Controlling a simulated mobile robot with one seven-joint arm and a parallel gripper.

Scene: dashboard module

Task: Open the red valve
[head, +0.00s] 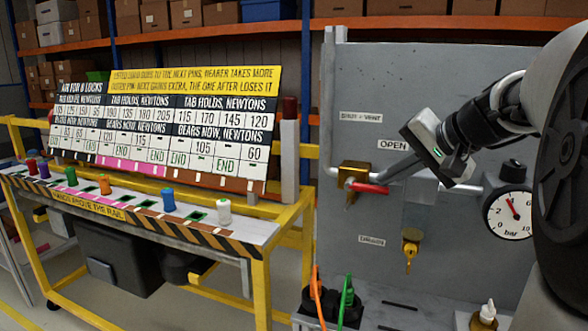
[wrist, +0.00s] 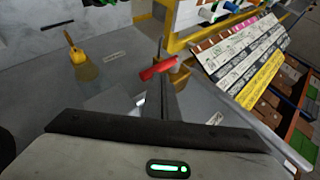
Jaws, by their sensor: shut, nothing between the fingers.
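The red valve handle (head: 369,188) sits on a brass valve body (head: 352,170) on the grey panel and points right, roughly level. In the wrist view the red handle (wrist: 158,68) lies just beyond my fingertips. My gripper (head: 384,175) comes in from the upper right, its fingers shut and empty. In the wrist view my gripper (wrist: 164,84) ends close to the handle. I cannot tell whether it touches.
An OPEN label (head: 393,145) is above the handle. A brass drain valve (head: 410,249) hangs below, and a pressure gauge (head: 510,213) is at the right. A yellow-framed bench (head: 262,262) with coloured pegs and a sign board stands left.

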